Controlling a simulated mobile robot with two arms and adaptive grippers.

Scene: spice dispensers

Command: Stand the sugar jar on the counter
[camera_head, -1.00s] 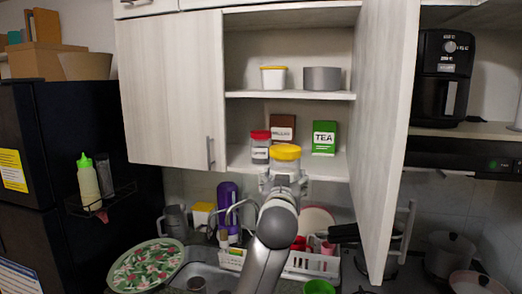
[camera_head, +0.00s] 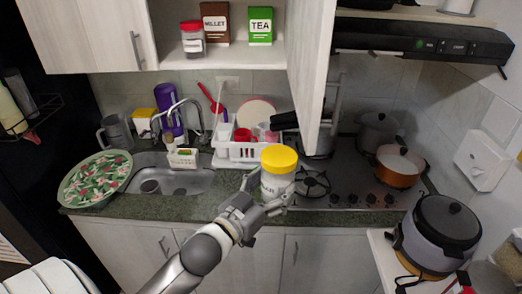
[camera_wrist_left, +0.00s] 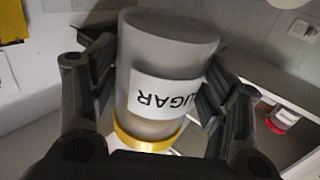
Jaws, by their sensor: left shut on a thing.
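The sugar jar (camera_head: 277,184) is a pale cylinder with a yellow lid and a white label, upright in the head view. My left gripper (camera_head: 267,198) is shut on its body, with the lid above the fingers. In the left wrist view the sugar jar (camera_wrist_left: 165,62) fills the middle, upside down in the picture, between the two fingers (camera_wrist_left: 160,90). The dark green counter (camera_head: 190,207) runs behind and below it. The jar appears in front of the dish rack and left of the stove; its exact height above the counter cannot be told. My right gripper is out of view.
The sink (camera_head: 175,182) and floral plate (camera_head: 95,178) are to the left. A white dish rack (camera_head: 240,150) stands behind the jar. The stove (camera_head: 345,185) is right, with an orange pot (camera_head: 398,168). The open cabinet door (camera_head: 308,75) hangs above. Bare counter shows along the front strip.

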